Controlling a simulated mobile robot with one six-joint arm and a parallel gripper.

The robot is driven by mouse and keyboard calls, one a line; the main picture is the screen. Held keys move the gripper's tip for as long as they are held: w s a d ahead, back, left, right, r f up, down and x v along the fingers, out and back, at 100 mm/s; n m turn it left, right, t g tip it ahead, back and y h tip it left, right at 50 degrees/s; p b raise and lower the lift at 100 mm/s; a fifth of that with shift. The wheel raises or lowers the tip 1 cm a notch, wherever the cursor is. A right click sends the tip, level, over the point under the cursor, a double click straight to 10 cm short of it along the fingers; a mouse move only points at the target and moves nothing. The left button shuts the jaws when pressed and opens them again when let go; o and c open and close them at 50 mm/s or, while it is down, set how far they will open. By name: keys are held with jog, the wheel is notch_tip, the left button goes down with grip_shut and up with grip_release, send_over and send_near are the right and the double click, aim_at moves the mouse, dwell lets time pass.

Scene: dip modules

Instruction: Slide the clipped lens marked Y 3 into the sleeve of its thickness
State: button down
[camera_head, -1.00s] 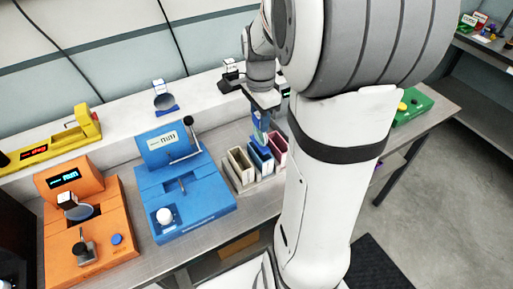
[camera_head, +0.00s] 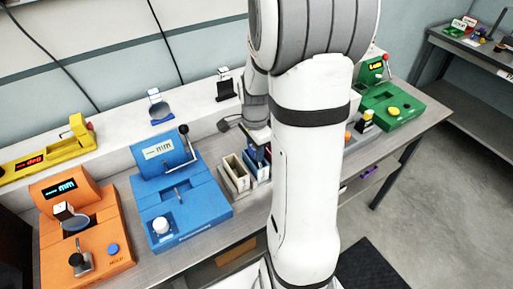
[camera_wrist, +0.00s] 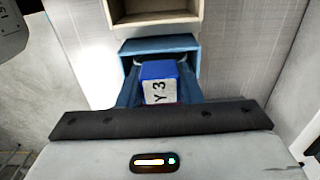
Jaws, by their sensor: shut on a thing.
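The clip marked Y 3 (camera_wrist: 160,90) is a blue block with a white label, and my gripper (camera_wrist: 159,84) is shut on it. The blue sleeve (camera_wrist: 158,45) lies directly under and around the clip in the wrist view. The lens below the clip is hidden, so I cannot tell how deep it sits. In the head view my gripper (camera_head: 258,148) is low over the blue sleeve, partly behind my arm. The cream sleeve (camera_head: 235,176) stands to its left. The pink sleeve is hidden behind my arm.
A blue gauge (camera_head: 180,200) and an orange machine (camera_head: 85,235) stand to the left. Another clipped lens (camera_head: 160,107) stands on the back ledge, with a dark one (camera_head: 225,86) to its right. A green machine (camera_head: 390,105) is on the right.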

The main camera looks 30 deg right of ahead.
jog(key=c, duration=1)
grip_release()
notch_tip(320, 180, up, 12)
jog(key=s+a+n+t, duration=0.1)
jog(key=s+a+n, duration=0.3)
jog(key=n, duration=0.2)
jog(key=s+a+r+n+t, duration=0.1)
jog(key=s+a+n, duration=0.3)
jog(key=n, duration=0.1)
jog(key=s+a+n+t, duration=0.1)
jog(key=s+a+n, duration=0.2)
jog(key=n, duration=0.3)
jog(key=shift+s+a+r+n, duration=0.15)
jog(key=shift+s+a+r, duration=0.05)
jog(key=shift+s, duration=0.25)
jog(key=shift+s+a+r+n, duration=0.15)
jog(key=shift+s+a, duration=0.05)
jog(key=shift+s, duration=0.2)
